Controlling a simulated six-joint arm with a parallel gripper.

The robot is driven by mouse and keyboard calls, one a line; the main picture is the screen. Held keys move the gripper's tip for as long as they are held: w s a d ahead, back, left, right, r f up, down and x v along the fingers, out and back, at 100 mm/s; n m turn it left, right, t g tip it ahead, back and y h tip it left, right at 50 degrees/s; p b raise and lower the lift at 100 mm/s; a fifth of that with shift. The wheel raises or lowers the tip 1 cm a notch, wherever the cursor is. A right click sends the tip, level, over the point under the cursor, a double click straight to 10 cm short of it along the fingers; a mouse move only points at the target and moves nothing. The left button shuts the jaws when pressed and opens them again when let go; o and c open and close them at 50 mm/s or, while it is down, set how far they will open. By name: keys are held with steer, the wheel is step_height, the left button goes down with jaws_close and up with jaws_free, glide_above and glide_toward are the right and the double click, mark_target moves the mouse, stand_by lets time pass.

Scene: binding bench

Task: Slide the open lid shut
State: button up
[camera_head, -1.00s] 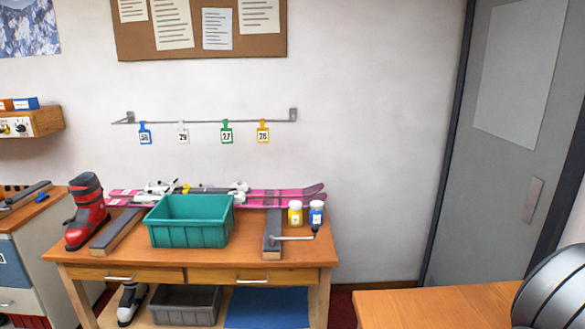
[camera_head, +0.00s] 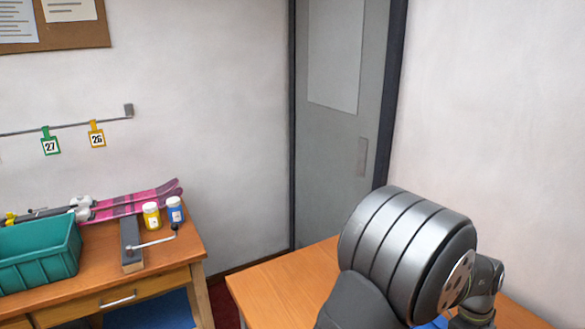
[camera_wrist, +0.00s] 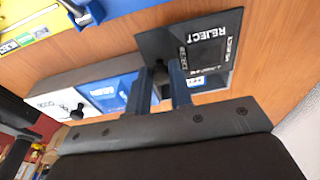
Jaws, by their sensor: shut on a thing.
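In the wrist view my gripper (camera_wrist: 162,88) has its two dark fingers closed on a small dark knob (camera_wrist: 160,70). Beside it lies a long grey-edged case (camera_wrist: 60,82) with a blue lettered panel (camera_wrist: 110,92) and a white panel (camera_wrist: 48,106). Another dark knob (camera_wrist: 77,112) stands by the white panel. The held knob appears to belong to a lid of this case, but my fingers hide the join. I cannot tell how far the lid stands open. In the head view my arm hides the gripper and the case.
A black tray marked REJECT (camera_wrist: 150,42) is close beyond my fingers. A yellow item (camera_wrist: 30,25) and a blue item (camera_wrist: 85,12) lie at upper left. In the head view, my arm is over the right-hand wooden bench (camera_head: 270,285); a green bin (camera_head: 40,255) stands on the left bench.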

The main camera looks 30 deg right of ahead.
steer(key=shift+s, duration=2.35)
steer(key=o, duration=0.4)
steer(key=shift+o, duration=0.2)
